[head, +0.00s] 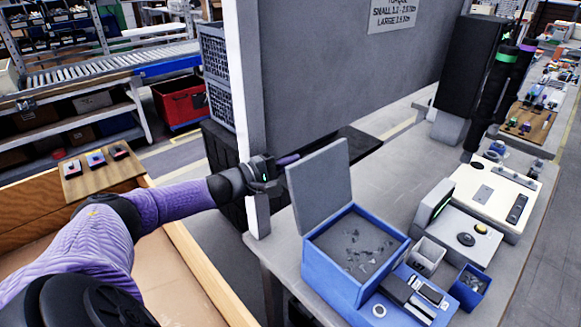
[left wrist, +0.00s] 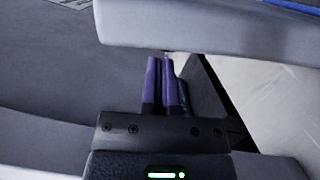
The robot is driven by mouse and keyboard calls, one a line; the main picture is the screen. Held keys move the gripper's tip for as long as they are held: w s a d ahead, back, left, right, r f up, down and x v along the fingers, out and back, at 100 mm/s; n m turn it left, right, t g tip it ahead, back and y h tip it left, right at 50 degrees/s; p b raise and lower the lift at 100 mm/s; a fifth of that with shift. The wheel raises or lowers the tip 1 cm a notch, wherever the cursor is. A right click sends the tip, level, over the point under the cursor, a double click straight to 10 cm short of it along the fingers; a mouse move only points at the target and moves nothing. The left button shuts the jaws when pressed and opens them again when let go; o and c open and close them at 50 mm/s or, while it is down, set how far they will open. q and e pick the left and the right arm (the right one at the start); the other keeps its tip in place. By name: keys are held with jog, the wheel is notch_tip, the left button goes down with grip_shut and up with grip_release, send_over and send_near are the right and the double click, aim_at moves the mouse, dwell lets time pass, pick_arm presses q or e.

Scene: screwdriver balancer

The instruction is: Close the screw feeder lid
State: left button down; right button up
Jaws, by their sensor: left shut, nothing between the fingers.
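The screw feeder (head: 338,277) is a blue box on the grey bench, with dark screws lying in its open top. Its grey lid (head: 319,187) stands up, raised at the back left edge of the box. My left gripper (head: 292,159) is just left of the lid's upper left corner, its purple fingers pointing toward it. In the left wrist view the fingers (left wrist: 161,75) are together with nothing between them. Their tips are close to the edge of a grey slab, likely the lid (left wrist: 210,32); I cannot tell whether they touch. My right gripper is not in view.
A large grey panel (head: 340,75) with a white edge post stands right behind my left gripper. A small white bin (head: 427,256), a blue bin (head: 469,287) and a white device (head: 462,232) stand right of the feeder. The bench (head: 383,184) is bare behind the lid.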

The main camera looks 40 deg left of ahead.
aim_at(312, 176)
pick_arm(q)
jog(key=d+r+m+p, duration=0.1)
jog(key=d+p, duration=0.1)
jog(key=p, duration=0.1)
jog(key=d+r+m+p, duration=0.1)
jog(key=d+m+p, duration=0.1)
jog(key=p, duration=0.1)
jog(key=d+r+m+g+p, duration=0.1)
jog(key=d+r+m+p, duration=0.1)
jog(key=p, duration=0.2)
jog(key=shift+s+d, duration=0.3)
jog(key=d+f+m+y+p, duration=0.1)
jog(key=d+f+m+p, duration=0.1)
jog(key=d+f+m, duration=0.2)
jog(key=s+d+f+m+g+y+p, duration=0.1)
jog(key=d+f+m+y+p, duration=0.1)
jog(key=d+f+m, duration=0.3)
jog(key=shift+s+d+f+m+y, duration=0.25)
jog(key=shift+d+m, duration=1.55)
jog(key=shift+d, duration=2.1)
